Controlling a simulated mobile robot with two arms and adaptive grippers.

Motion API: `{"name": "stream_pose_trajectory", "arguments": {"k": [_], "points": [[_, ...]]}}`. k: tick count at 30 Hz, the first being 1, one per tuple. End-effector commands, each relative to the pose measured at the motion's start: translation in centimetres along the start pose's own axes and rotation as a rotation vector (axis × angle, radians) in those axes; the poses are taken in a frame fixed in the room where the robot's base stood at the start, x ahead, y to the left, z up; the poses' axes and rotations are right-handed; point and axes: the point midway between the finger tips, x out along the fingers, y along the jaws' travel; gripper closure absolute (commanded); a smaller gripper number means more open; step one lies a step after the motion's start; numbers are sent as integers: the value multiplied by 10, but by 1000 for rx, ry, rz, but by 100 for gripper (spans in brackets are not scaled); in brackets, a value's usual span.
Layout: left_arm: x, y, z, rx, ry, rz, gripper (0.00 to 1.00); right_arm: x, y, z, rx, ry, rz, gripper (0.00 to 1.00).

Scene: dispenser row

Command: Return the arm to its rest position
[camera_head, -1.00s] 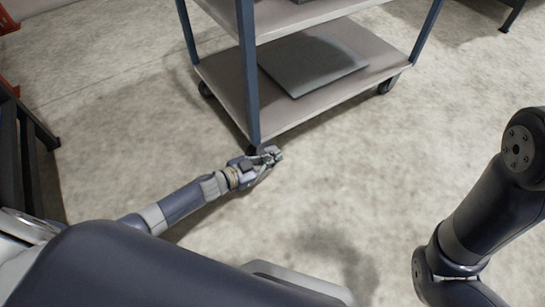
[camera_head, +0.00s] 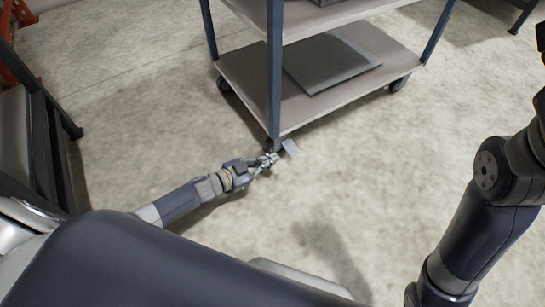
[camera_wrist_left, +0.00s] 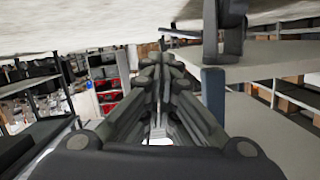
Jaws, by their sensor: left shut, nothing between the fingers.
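My left arm (camera_head: 180,203) reaches in from the lower left in the head view, stretched low over the floor. Its gripper (camera_head: 270,160) is shut and empty, close to the foot of the cart's near post. In the left wrist view the closed fingers (camera_wrist_left: 165,80) fill the middle. A small pale flat piece (camera_head: 291,147) shows just beyond the fingertips in the head view; I cannot tell what it is or whether they touch. My right arm (camera_head: 485,225) stands at the right edge, its gripper out of view.
A wheeled cart (camera_head: 255,75) with a dark flat panel (camera_head: 332,62) on its lower shelf stands right beyond the left gripper. A dark rack (camera_head: 45,150) stands at the left. The floor between the arms is clear. The wrist view appears upside down.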

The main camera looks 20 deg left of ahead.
Motion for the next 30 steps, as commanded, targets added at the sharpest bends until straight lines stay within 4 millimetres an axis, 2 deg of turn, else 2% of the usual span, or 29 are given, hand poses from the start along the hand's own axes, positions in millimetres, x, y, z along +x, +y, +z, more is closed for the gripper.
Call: {"name": "stream_pose_trajectory", "arguments": {"k": [20,23,26,29,30], "points": [[-4,0,-2,1,1,1,100,-3,1,4,2,-15,5,60],[-3,3,-9,0,14,4,100,-2,2,5,2,-17,7,60],[1,16,-38,-7,75,17,100,-3,3,8,4,-32,12,60],[4,37,-95,-16,190,33,100,-6,5,15,8,-62,23,60],[4,46,-124,-19,249,38,100,-8,6,18,10,-77,28,60]]}}
